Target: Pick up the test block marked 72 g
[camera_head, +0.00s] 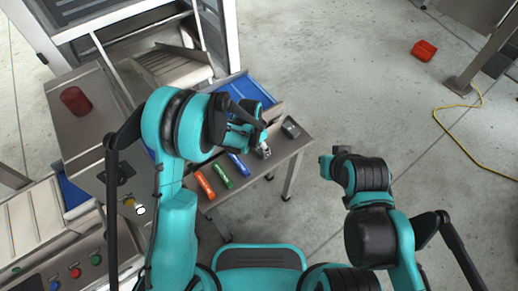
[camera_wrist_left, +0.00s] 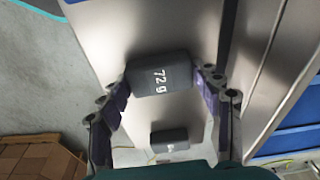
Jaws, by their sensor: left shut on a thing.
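The dark grey test block marked 72 g (camera_wrist_left: 160,76) sits between the two fingers of my left gripper (camera_wrist_left: 163,88) in the left wrist view, its white marking facing the camera. The gripper is shut on it. In the head view my left gripper (camera_head: 261,143) is over the narrow metal table, and the held block is mostly hidden there. A second dark block (camera_head: 291,128) stands on the right end of the table. A dark block with an unreadable marking (camera_wrist_left: 169,140) shows in the left wrist view. My right gripper (camera_head: 326,166) is off to the right, its jaws unclear.
Orange (camera_head: 205,186), green (camera_head: 222,176) and blue (camera_head: 238,164) bars lie in a row on the metal table (camera_head: 285,149). A red cylinder (camera_head: 76,101) stands on a metal cabinet at left. A red bin (camera_head: 424,50) and yellow cable (camera_head: 475,144) lie on open floor.

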